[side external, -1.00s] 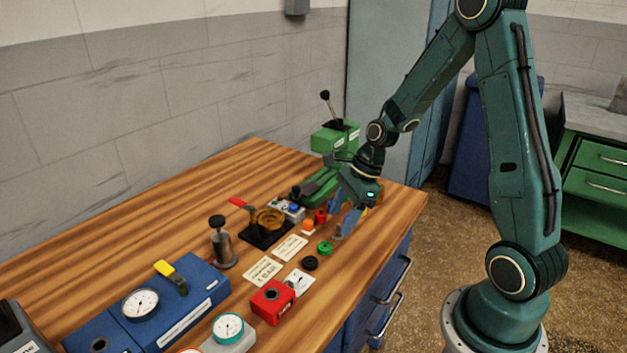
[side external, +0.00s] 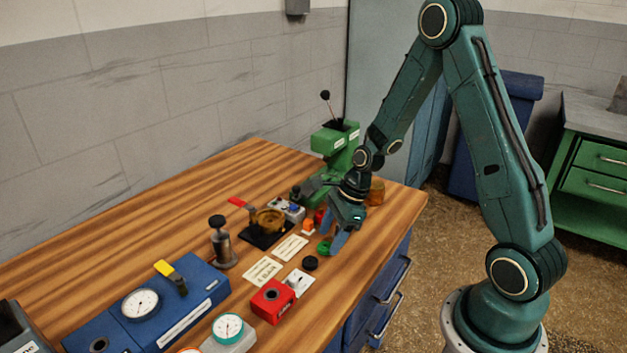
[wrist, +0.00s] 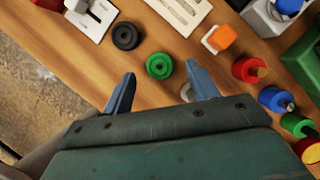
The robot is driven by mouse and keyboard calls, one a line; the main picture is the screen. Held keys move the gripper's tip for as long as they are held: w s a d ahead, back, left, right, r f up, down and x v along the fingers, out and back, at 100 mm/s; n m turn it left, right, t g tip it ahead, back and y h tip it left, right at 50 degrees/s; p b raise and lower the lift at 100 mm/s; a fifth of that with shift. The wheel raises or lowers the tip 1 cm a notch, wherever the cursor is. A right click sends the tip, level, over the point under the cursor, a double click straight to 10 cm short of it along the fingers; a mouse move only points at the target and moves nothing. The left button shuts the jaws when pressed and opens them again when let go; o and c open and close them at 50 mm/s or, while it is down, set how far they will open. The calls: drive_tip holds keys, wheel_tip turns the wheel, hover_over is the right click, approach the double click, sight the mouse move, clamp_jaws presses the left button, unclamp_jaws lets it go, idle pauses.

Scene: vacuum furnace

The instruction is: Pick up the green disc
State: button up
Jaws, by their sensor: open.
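The green disc (wrist: 159,66) lies flat on the wooden bench, with a round recess in its middle. In the wrist view it sits just beyond the gap between my fingertips, nearer the right one. My gripper (wrist: 160,82) is open and empty, its two blue fingers apart. In the side view my gripper (side external: 334,247) points down right beside the green disc (side external: 323,247), and the near finger partly covers it.
A black disc (wrist: 125,36) lies close to the left of the green disc. An orange block (wrist: 222,37) and a red knob (wrist: 250,70) stand to the right. Paper labels (side external: 290,248) lie behind. A red box (side external: 272,302) stands nearer the camera.

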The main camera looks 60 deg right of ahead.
drive_tip(key=shift+x, duration=0.9)
drive_tip(key=c, duration=1.1)
